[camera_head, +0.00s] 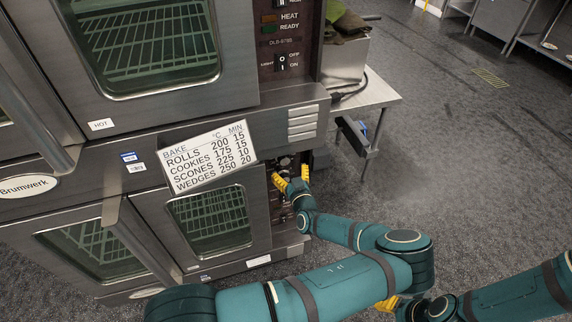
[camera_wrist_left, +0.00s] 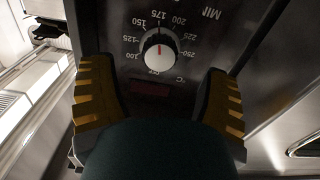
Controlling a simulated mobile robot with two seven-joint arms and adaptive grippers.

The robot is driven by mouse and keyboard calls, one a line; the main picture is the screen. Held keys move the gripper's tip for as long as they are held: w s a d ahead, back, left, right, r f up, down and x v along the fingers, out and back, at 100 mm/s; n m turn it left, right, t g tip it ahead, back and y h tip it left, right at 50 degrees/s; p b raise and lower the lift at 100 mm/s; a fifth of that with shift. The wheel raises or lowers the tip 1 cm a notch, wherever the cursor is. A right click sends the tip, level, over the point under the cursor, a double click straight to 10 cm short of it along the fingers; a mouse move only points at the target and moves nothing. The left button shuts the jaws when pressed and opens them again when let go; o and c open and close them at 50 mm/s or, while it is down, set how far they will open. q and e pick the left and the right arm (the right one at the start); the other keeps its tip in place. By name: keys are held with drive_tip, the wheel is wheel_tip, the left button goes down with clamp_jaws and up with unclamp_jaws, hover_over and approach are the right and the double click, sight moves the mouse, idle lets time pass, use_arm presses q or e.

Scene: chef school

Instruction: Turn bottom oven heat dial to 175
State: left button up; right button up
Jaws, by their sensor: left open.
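The bottom oven heat dial (camera_wrist_left: 159,53) is a round white knob with a red mark, on a dark panel. Its printed scale shows 100, 125, 150, 175, 200 and 225, upside down in the left wrist view. The red mark points up, close to the 175 label. My left gripper (camera_head: 293,178) is at the lower oven's control panel. In the left wrist view its yellow-edged fingers (camera_wrist_left: 158,85) are spread on either side of the dial, apart from it, holding nothing. A yellow part of my right gripper (camera_head: 387,303) shows at the bottom, mostly hidden by arm links.
The bottom oven (camera_head: 265,215) has shut glass doors. A bake chart (camera_head: 207,158) above it lists cookies at 175. The upper oven's panel (camera_head: 290,40) is above. A metal side table (camera_head: 385,95) stands to the right, with open floor beyond.

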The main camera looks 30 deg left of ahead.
use_arm(q)
drive_tip(key=v, duration=0.7)
idle(0.3)
